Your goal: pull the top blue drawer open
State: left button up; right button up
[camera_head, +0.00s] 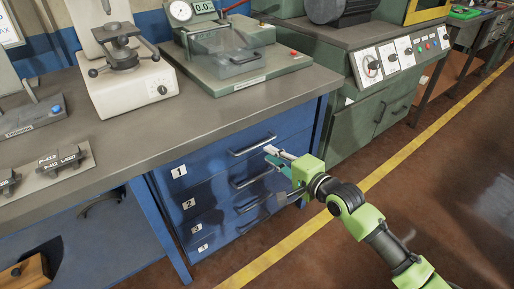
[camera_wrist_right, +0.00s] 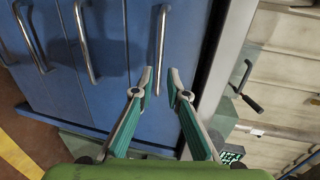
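The top blue drawer (camera_head: 212,166), marked 1, is closed in the bench front, just under the grey worktop. Its metal bar handle (camera_head: 252,145) is bare in the head view. The handle also shows in the wrist view (camera_wrist_right: 162,40), upright in the picture. My right gripper (camera_head: 272,156) is open in front of the drawer, by the right end of the handle. In the wrist view its two fingertips (camera_wrist_right: 160,73) lie on either side of the handle's lower part, with nothing gripped. I cannot tell if they touch it. My left gripper is not in view.
Lower blue drawers (camera_head: 203,203) with similar handles sit below, closed. The grey worktop (camera_head: 200,112) above carries machines and gauges. A green machine cabinet (camera_head: 365,125) stands to the right. Brown floor (camera_head: 330,240) with a yellow line is clear in front.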

aim_at(257, 146)
jog(key=b+x, duration=0.2)
jog(key=x, duration=0.6)
jog(key=shift+w, duration=0.1)
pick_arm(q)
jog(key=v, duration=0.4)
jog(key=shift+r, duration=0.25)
pick_arm(e)
jog(key=c, duration=0.4)
